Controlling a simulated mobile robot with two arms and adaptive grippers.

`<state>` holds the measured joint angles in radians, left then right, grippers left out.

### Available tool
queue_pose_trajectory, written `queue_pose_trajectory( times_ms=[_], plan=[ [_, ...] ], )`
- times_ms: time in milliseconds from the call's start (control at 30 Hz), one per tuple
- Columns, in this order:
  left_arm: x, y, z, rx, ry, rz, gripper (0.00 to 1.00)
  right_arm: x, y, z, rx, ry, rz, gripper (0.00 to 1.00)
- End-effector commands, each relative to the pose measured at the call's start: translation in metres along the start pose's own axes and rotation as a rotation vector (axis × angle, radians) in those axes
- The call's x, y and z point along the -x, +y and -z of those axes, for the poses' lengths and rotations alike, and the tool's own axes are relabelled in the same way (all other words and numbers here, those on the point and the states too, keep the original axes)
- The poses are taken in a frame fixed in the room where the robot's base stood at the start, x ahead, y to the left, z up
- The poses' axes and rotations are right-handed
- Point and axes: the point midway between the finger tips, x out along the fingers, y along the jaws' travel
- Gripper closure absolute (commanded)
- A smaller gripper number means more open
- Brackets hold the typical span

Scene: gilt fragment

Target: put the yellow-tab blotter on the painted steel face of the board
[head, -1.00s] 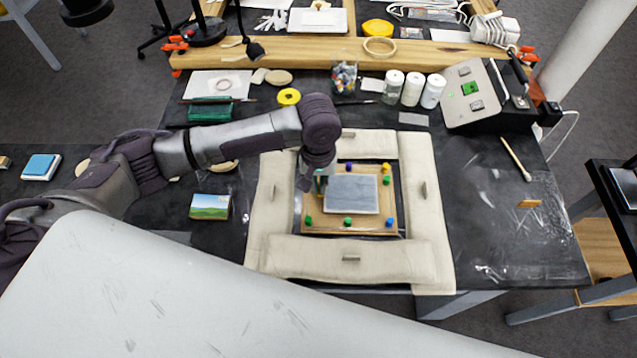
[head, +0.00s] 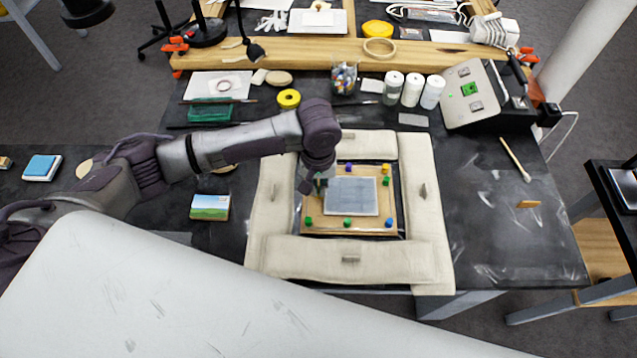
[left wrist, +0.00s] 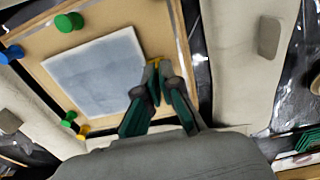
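The cork-coloured board (head: 313,221) lies inside a pale padded frame, with coloured pins round its face. A flat blue-grey square (head: 352,196) shows at its middle; it also fills much of the left wrist view (left wrist: 95,70). I cannot tell whether this square is the blotter or the painted steel face. My left gripper (head: 318,184) is low at the square's left edge. In the left wrist view its green fingertips (left wrist: 158,82) are close together on a small yellow tab (left wrist: 154,62) beside the square's edge. The rest of the tab is hidden between them. My right gripper is out of view.
The padded frame (head: 425,190) surrounds the board. A small landscape picture (head: 209,207) lies to its left. White-capped bottles (head: 412,90), a jar of pins (head: 343,78) and a control box (head: 472,92) stand behind. The dark table is mostly clear at right.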

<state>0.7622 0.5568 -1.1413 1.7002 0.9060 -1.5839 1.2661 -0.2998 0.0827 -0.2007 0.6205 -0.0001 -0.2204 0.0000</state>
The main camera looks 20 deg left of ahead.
Motion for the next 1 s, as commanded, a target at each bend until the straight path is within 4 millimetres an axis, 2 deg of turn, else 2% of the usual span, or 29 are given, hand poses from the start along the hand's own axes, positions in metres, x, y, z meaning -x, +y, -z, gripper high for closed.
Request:
queue_pose_trajectory(
  times_ms=[333,533,833,1000],
  plan=[
    [-0.002,0.000,0.000,-0.001,0.000,0.000,1.00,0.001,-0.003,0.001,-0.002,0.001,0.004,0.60],
    [-0.002,0.000,0.000,-0.001,0.000,0.000,0.65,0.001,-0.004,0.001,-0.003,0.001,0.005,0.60],
    [-0.001,0.000,0.000,-0.001,0.000,0.000,0.65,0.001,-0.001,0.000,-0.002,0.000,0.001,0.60],
    [0.015,0.000,0.001,-0.001,0.002,-0.002,0.65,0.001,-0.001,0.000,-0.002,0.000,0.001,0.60]
  ],
)
